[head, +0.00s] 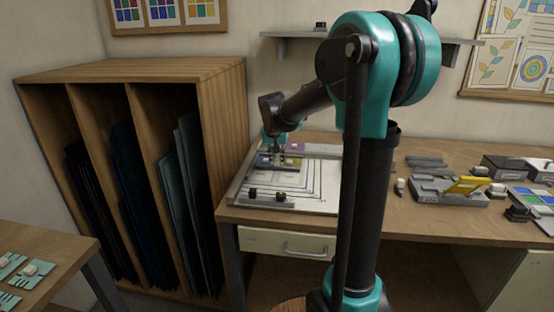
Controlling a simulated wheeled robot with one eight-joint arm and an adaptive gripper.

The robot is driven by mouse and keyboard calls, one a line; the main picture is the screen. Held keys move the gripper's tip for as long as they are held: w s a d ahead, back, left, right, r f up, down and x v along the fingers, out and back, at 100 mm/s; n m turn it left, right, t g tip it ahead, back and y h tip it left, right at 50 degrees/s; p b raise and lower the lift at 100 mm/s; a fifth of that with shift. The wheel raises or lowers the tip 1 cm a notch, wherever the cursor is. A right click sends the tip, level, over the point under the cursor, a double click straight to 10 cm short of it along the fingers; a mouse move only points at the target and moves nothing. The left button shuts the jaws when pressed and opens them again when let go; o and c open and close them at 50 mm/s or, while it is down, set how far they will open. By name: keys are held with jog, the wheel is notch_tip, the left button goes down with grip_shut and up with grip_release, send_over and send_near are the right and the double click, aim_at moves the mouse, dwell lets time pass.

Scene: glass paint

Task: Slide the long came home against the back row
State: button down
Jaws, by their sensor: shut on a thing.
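My gripper (277,156) points down over the back left of the white layout board (318,203) on the bench. Its jaws are shut on a thin strip, which I take for the long came; at this size the strip is hardly distinguishable. Coloured glass pieces, including a purple and yellow one (294,147), lie at the back of the board, close beside the gripper, and form the back row. Whether the came touches them cannot be told. Dark nested lines mark the board, and my arm hides its right part.
Grey bars edge the board, and small dark blocks (267,196) sit at its front. Right of my arm are grey strips (427,162), a yellow-topped tool (467,186) and dark boxes (501,168). A wooden rack (137,70) with glass sheets stands left.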

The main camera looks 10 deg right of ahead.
jog(key=shift+w+d, duration=0.15)
jog(key=shift+w, duration=0.3)
dwell(0.5)
jog(key=c, duration=1.3)
grip_release()
jog(key=shift+c, duration=0.2)
jog(key=shift+r, duration=3.5)
jog(key=shift+s, duration=0.1)
